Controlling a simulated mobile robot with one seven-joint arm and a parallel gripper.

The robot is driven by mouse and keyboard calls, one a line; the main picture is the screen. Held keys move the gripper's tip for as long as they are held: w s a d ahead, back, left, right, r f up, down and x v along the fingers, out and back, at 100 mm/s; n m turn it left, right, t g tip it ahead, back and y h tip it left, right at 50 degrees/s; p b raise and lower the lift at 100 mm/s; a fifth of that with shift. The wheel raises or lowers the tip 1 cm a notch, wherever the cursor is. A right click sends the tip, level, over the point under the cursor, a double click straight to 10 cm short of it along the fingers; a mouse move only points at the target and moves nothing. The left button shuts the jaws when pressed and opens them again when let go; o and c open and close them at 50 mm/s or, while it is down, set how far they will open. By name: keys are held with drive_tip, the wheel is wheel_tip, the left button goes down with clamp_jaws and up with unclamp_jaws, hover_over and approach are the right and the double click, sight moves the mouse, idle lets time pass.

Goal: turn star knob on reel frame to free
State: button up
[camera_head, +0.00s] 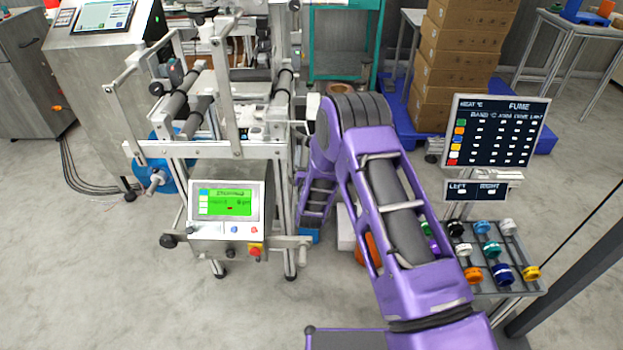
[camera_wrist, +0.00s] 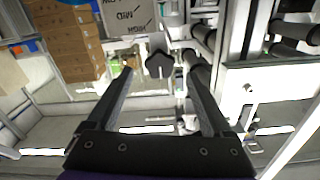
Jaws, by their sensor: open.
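A dark star knob (camera_wrist: 159,65) shows in the wrist view, with its lobes between the tips of my gripper's fingers or just beyond them. My gripper (camera_wrist: 158,62) is open, with a finger on each side of the knob and visible gaps on both sides. I cannot tell how deep the knob lies between the fingers. In the head view the metal reel frame (camera_head: 236,149) stands left of my purple arm. The knob and my gripper are hidden there by the arm and frame.
A plate lettered MID and HIGH (camera_wrist: 128,14) is beside the knob. A control panel with a green screen (camera_head: 226,207) sits on the frame's front. Stacked cardboard boxes (camera_head: 460,45) stand at the back. A rack of coloured rolls (camera_head: 492,250) is at right.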

drive_tip(key=s, duration=1.3)
drive_tip(key=shift+s+p, duration=0.15)
drive_tip(key=shift+p, duration=0.2)
